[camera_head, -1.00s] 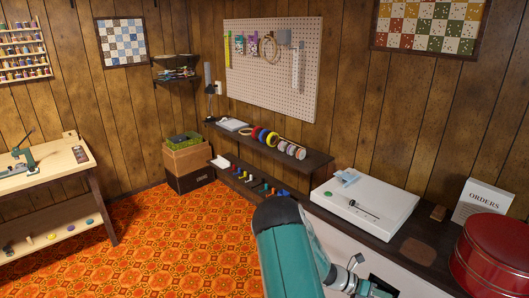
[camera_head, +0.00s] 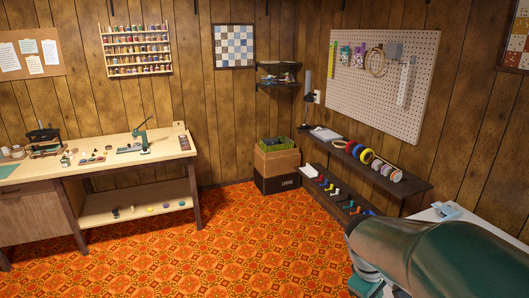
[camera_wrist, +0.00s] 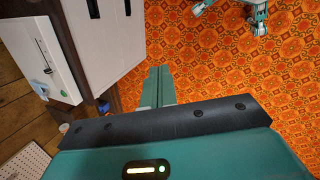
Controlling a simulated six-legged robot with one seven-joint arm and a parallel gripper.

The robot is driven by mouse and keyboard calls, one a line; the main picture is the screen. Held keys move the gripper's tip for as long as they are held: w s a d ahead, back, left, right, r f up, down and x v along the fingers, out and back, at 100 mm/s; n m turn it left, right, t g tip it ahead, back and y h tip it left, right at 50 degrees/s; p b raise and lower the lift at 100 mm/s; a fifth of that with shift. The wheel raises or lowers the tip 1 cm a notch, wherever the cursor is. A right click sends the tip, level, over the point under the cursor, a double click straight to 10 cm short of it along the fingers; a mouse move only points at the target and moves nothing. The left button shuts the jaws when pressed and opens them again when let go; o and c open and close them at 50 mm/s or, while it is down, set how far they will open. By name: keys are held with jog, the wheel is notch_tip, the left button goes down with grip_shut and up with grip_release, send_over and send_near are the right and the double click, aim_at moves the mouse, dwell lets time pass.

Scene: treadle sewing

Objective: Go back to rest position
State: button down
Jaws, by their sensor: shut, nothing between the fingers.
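My gripper (camera_wrist: 160,76) shows in the wrist view as two teal fingers pressed together, with nothing between them. It points out over the orange patterned carpet (camera_wrist: 225,70), beside a white cabinet front. In the head view my teal arm fills the lower right corner, and the gripper itself is hidden or out of frame there.
A white slab-like unit (camera_wrist: 38,55) lies left of the gripper in the wrist view. In the head view, a dark shelf (camera_head: 410,183) with tape rolls stands at the right and a wooden workbench (camera_head: 95,160) at the left. The carpet between is free.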

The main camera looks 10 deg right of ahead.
jog(key=s+a+r+m+t+y, duration=0.1)
jog(key=s+a+r+m+t, duration=0.1)
jog(key=a+r, duration=0.3)
jog(key=s+a+r+m+t+y, duration=0.2)
jog(key=s+a+r, duration=0.3)
jog(key=a, duration=0.7)
jog(key=shift+r+m+t+y, duration=0.15)
jog(key=shift+m+t+y, duration=0.25)
jog(key=shift+t, duration=0.5)
jog(key=shift+s, duration=0.1)
